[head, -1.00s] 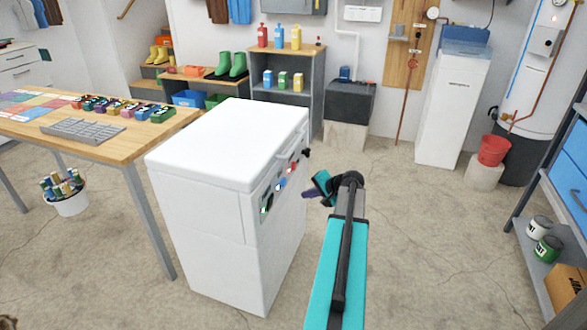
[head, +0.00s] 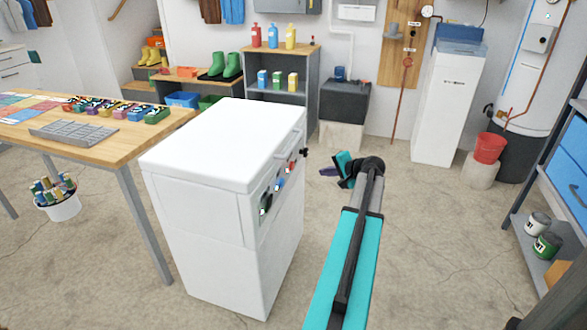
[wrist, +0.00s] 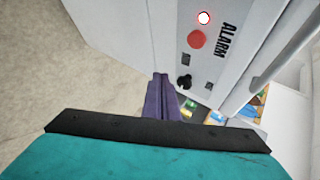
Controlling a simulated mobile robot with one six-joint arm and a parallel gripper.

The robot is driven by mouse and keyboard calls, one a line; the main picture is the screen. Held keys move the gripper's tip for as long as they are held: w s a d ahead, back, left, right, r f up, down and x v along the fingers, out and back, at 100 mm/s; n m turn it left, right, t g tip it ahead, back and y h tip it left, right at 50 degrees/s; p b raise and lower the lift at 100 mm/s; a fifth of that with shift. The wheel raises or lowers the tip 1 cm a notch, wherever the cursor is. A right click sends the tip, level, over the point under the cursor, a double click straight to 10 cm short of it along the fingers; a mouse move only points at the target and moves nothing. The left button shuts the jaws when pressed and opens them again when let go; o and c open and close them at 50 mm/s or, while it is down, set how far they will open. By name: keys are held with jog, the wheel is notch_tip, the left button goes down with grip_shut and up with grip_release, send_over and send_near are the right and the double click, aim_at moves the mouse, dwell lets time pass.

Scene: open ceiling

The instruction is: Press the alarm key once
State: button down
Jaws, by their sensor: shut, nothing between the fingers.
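The white chest-like cabinet (head: 210,240) has a grey control panel on its right side. In the wrist view a round red key (wrist: 195,39) sits beside the black word ALARM (wrist: 224,40). A small white disc with a red ring (wrist: 204,18) is above it. In the head view the red key (head: 291,167) is small, near the panel's far end. My gripper (head: 328,172) is to the right of the panel, apart from it in that view. Its purple fingers (wrist: 161,80) are shut and empty, pointing toward the panel below the red key in the wrist view.
A black knob (wrist: 184,82) is on the panel close to my fingertips. A wooden table (head: 120,150) is left of the cabinet. The floor to the right is open up to a shelf (head: 550,240).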

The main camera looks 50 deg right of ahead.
aim_at(292, 166)
jog(key=shift+w, duration=0.1)
jog(key=w+a, duration=0.2)
jog(key=w, duration=0.6)
jog(key=shift+a+p, duration=0.3)
jog(key=shift+w, duration=0.1)
dwell(2.0)
jog(key=shift+w+a, duration=0.1)
jog(key=shift+w, duration=0.25)
jog(key=shift+w+a, duration=0.15)
jog(key=shift+w, duration=0.3)
dwell(1.3)
jog(key=shift+s, duration=0.15)
jog(key=shift+s+d, duration=0.25)
jog(key=shift+s, duration=0.4)
jog(key=shift+s, duration=0.15)
